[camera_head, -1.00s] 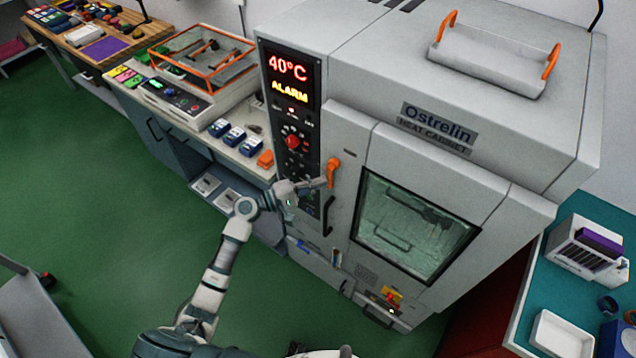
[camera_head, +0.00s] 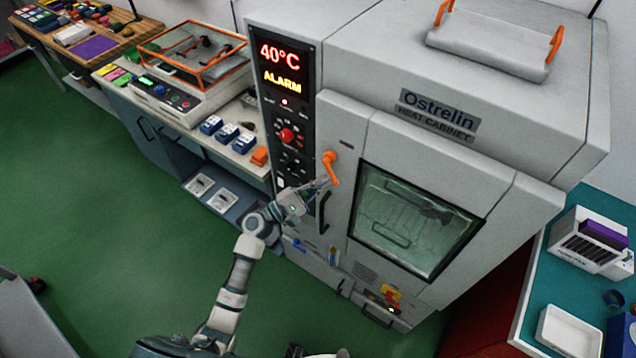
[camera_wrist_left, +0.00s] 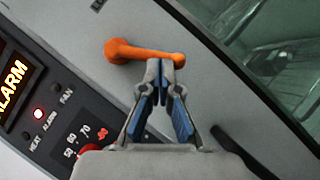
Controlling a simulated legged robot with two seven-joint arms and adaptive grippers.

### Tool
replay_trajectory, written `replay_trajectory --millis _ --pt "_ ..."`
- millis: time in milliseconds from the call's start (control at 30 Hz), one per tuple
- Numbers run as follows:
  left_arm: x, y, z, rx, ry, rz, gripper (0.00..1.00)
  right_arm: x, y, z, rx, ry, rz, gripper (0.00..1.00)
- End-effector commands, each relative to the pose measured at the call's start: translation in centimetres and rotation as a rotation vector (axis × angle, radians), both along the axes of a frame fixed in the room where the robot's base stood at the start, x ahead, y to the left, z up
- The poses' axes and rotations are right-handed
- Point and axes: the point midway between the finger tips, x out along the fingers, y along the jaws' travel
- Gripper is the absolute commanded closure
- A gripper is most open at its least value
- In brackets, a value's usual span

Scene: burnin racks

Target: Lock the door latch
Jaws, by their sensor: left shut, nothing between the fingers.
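The door latch is an orange lever handle (camera_head: 331,168) on the left edge of the grey heat cabinet door (camera_head: 343,215). In the head view it points downward from its pivot. In the left wrist view the orange latch (camera_wrist_left: 145,52) lies across the picture, its free end just beyond the fingertips. My left gripper (camera_head: 322,183) is shut and empty, its tips at or very near the lever's free end; I cannot tell whether they touch. In the wrist view the left gripper (camera_wrist_left: 160,68) shows blue finger pads. My right gripper is not in view.
A black door handle (camera_head: 324,212) is just below the latch. The control panel (camera_head: 288,120) with a red knob reads 40°C and ALARM. A side bench with an orange-framed box (camera_head: 195,60) stands left. A teal table (camera_head: 535,290) is at the right. Green floor lies open at left.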

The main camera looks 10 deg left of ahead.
Motion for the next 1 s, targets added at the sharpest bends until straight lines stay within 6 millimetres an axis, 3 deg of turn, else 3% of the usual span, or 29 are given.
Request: replay_trajectory --millis 200,500,800,1000 --pt "-0.4 -1.1 0.0 -0.18 0.064 0.0 1.0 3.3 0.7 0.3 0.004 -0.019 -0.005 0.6" --pt "-0.9 -2.4 0.8 -0.433 0.155 0.0 1.0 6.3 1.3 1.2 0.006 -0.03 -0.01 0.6" --pt "-1.3 -3.5 1.9 -0.665 0.239 0.0 1.0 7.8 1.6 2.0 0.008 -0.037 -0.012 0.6" --pt "-1.4 -3.9 2.5 -0.655 0.236 0.001 1.0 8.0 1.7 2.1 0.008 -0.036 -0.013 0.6"
